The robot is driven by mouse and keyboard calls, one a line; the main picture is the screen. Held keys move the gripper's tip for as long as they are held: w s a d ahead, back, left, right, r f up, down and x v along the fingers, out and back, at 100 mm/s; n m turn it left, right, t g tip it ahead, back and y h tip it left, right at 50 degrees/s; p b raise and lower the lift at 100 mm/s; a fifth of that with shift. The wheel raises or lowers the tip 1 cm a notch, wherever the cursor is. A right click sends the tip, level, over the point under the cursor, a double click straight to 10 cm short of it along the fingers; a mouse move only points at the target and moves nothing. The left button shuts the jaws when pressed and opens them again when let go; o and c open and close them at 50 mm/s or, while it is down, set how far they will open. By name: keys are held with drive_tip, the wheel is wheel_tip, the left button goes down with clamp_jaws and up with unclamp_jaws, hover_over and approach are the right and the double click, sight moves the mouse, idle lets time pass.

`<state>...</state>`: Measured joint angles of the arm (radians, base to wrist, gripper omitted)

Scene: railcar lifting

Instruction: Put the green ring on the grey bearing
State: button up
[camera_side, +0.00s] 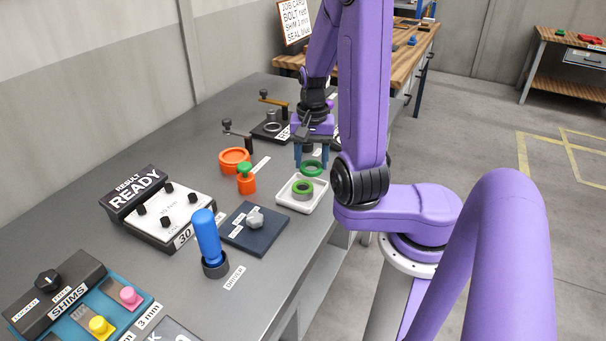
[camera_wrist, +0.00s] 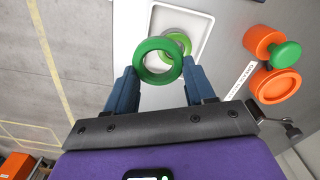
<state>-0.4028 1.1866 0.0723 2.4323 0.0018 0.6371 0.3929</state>
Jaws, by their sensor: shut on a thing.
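My gripper (camera_side: 311,163) is shut on a dark green ring (camera_side: 313,172), holding it flat just above the white tray. In the wrist view the ring (camera_wrist: 139,62) sits between the two blue fingers (camera_wrist: 160,75). A lighter green ring (camera_side: 303,194) lies in the tray and shows partly behind the held ring in the wrist view (camera_wrist: 184,42). A grey ring-shaped part (camera_side: 272,127), which looks like the bearing, is on a black base at the back, left of my gripper. Part of that base's surroundings is hidden by my arm.
The white tray (camera_side: 283,200) is near the bench's right edge. An orange dish (camera_side: 235,167) and an orange pot with a green knob (camera_side: 246,184) stand left of it. Crank handles (camera_side: 238,135) rise near the back. A blue-handled tool (camera_side: 207,238) stands upright in front.

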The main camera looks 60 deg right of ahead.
sight(303, 185)
drive_tip(key=shift+w+d+f, duration=0.25)
drive_tip(key=shift+w+f, duration=0.45)
drive_tip(key=shift+f, duration=0.2)
drive_tip(key=shift+w+d+f, duration=0.25)
drive_tip(key=shift+w+f, duration=0.45)
drive_tip(key=shift+f, duration=1.75)
drive_tip(key=shift+f, duration=0.15)
drive_tip(key=o, duration=1)
